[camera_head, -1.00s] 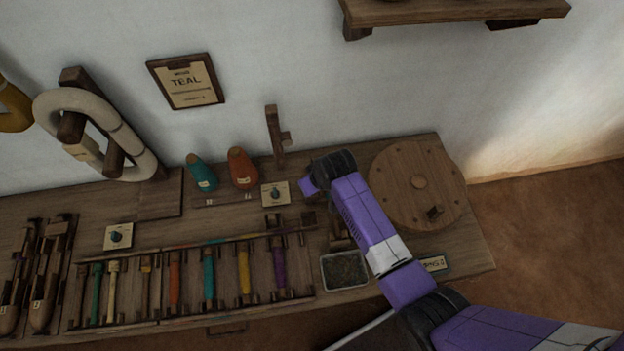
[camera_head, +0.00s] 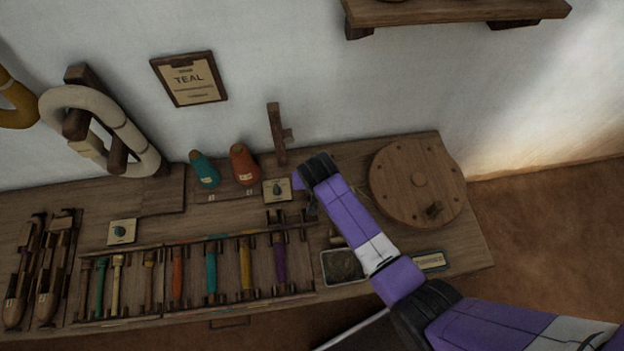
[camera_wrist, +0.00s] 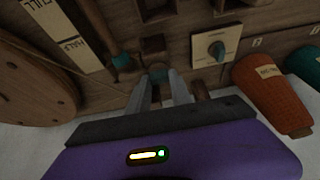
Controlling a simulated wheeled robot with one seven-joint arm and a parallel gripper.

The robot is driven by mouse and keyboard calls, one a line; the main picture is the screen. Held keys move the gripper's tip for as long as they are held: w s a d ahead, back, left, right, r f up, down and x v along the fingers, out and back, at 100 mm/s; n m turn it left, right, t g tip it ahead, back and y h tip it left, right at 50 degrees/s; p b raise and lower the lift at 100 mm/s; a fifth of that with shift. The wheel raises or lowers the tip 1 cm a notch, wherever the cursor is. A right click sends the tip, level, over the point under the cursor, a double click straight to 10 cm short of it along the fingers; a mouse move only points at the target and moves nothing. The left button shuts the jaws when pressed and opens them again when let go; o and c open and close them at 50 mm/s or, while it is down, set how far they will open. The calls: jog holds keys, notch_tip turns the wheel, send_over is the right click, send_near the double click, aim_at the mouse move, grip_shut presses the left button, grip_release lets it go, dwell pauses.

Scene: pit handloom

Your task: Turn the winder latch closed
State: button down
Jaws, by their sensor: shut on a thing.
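In the wrist view, my gripper (camera_wrist: 160,82) reaches down to the winder area of the bench. Its two pale fingers are shut on a small teal-grey piece (camera_wrist: 158,75) at their tips; it seems to be the winder latch, though the fingers hide most of it. A dark wooden block (camera_wrist: 152,47) stands just beyond the tips. A wooden rod with a teal end (camera_wrist: 122,62) is just left of them, apart from the fingers. In the head view, my purple wrist hides the fingertips and the latch.
A round wooden disc (camera_head: 418,182) is right of my arm. A metal tray (camera_head: 343,265) sits nearer the front edge, beside spool racks (camera_head: 195,280).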

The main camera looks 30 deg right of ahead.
jog(key=c, duration=1.2)
grip_release()
jog(key=shift+o, duration=0.2)
jog(key=v, duration=0.8)
